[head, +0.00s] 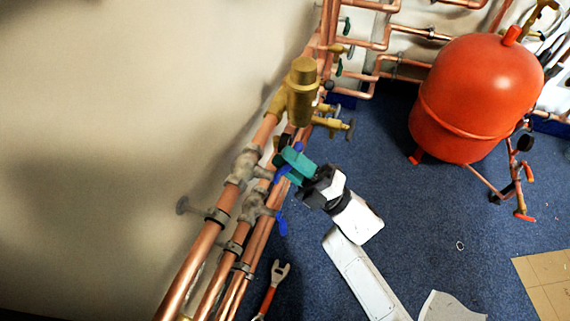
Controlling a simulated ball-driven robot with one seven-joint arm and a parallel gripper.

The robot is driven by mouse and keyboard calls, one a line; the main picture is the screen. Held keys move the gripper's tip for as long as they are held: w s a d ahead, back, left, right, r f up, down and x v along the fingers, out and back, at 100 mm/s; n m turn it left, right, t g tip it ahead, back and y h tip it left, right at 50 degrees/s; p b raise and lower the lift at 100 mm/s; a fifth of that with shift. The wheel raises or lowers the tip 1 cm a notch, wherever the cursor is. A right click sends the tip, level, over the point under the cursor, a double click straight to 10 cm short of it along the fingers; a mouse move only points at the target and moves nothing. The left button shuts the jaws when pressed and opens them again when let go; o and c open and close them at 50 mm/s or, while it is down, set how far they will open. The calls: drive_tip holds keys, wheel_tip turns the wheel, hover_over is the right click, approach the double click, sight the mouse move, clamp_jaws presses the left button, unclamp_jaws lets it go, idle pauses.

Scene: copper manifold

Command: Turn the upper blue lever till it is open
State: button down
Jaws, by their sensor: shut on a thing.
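The upper blue lever (281,174) is on the upper valve of the copper pipes, left of centre in the head view. My gripper (289,162), with teal fingers, is shut on this lever. Blue shows on both sides of the fingers, and the middle of the lever is hidden by them. A second, lower blue lever (282,223) hangs below and to the right of its valve, apart from my gripper. The grey valve bodies (243,166) sit on the pipes to the left of my gripper.
Slanting copper pipes (203,254) run along the pale wall at left. A brass valve (302,90) stands just above my gripper. A red tank (478,98) stands at upper right. A red-handled wrench (273,289) is at the bottom. Blue carpet is open at right of centre.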

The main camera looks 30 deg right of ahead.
drive_tip(key=shift+a+r+n+g+y+b, duration=0.15)
drive_tip(key=shift+n+g+y+b, duration=0.15)
drive_tip(key=shift+n+y, duration=0.4)
drive_tip(key=shift+d+r+n+g+y+b, duration=0.1)
drive_tip(key=shift+n+g+y+b, duration=0.15)
drive_tip(key=shift+n+y, duration=0.45)
drive_tip(key=shift+r+n, duration=0.1)
drive_tip(key=shift+n, duration=0.2)
drive_tip(key=c, duration=1.1)
unclamp_jaws()
drive_tip(key=p+v, duration=0.1)
drive_tip(key=v, duration=0.9)
drive_tip(key=shift+s, duration=0.45)
